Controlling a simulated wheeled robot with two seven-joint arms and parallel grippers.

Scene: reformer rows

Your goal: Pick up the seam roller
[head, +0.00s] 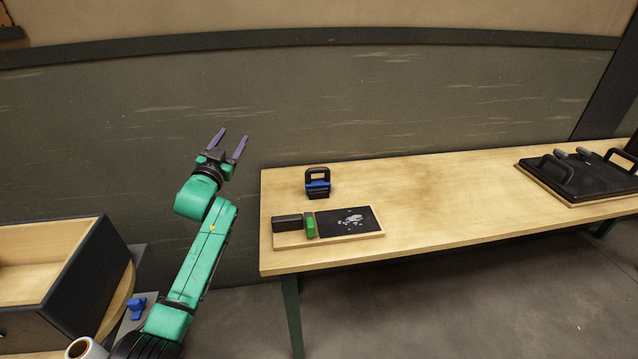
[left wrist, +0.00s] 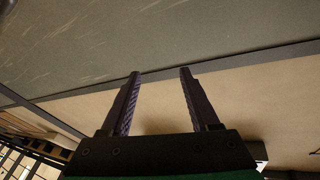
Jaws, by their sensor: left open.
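My left gripper (head: 233,134) is raised in front of the dark wall, left of the long table, with its purple fingers apart and nothing between them. The left wrist view shows the same open, empty fingers (left wrist: 160,73) against wall. A black looped-handle tool with a blue band (head: 318,184) stands on the table near its left end, to the right of and below the gripper. I cannot tell for sure whether this is the seam roller. A small blue object (head: 137,307) lies lower left beside my arm. My right gripper is not in view.
The wooden table (head: 430,190) is clear in its middle. A tray (head: 344,237) near its left end holds a black block (head: 287,222), a green block (head: 310,226) and a dark pad. A black handled plate (head: 580,178) lies right. An open drawer box (head: 70,290) stands lower left.

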